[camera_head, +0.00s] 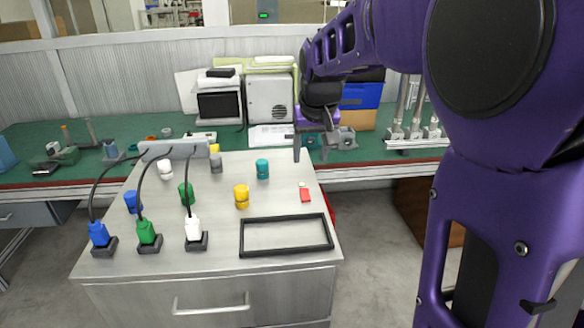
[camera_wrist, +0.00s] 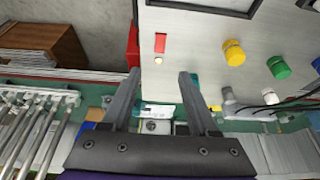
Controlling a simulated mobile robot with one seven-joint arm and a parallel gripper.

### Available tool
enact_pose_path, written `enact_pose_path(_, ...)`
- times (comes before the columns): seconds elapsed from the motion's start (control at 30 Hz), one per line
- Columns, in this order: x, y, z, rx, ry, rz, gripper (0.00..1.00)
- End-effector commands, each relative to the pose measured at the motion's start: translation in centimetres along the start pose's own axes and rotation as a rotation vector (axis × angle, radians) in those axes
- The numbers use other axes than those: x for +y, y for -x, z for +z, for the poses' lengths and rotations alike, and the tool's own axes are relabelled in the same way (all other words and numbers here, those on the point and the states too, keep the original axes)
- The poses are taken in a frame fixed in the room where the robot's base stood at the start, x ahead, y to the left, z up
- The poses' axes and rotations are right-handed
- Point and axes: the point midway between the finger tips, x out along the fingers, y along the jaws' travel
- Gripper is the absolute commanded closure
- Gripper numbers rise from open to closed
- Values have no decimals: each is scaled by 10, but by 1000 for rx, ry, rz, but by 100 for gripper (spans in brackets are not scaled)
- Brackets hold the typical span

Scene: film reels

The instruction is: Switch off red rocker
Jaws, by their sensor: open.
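The red rocker (camera_head: 305,195) is on the right part of the metal cabinet top, with a small pale round lamp (camera_head: 302,184) just behind it. In the wrist view the red rocker (camera_wrist: 160,42) lies beyond the fingertips, roughly centred between them. The pale lamp (camera_wrist: 158,60) sits nearer the fingers. My gripper (camera_head: 318,148) is open and empty, above and behind the rocker, apart from it. Its two fingers (camera_wrist: 159,77) are spread in the wrist view. Which way the rocker is tipped is too small to tell.
A black rectangular frame (camera_head: 287,236) lies in front of the rocker. A yellow knob (camera_head: 241,196) and a teal knob (camera_head: 262,168) stand to its left. Plugs with black cables fill the left side. A green bench (camera_head: 365,155) with equipment runs behind.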

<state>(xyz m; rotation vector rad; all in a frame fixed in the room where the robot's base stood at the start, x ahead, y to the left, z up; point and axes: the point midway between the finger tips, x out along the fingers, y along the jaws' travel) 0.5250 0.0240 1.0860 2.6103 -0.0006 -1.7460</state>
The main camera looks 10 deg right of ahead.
Motion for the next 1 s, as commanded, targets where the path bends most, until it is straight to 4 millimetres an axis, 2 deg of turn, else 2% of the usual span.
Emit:
enact_pose_path(0.03, 0, -15, 1, -4, 0, 0, 40)
enact_pose_path(0.1, 0, -30, 2, -4, 0, 0, 40)
enact_pose_path(0.5, 0, -112, 1, -1, -2, 0, 40)
enact_pose_path(0.7, 0, -134, 0, 0, -3, 0, 40)
enact_pose_path(1.0, 0, -139, -1, 2, -2, -1, 40)
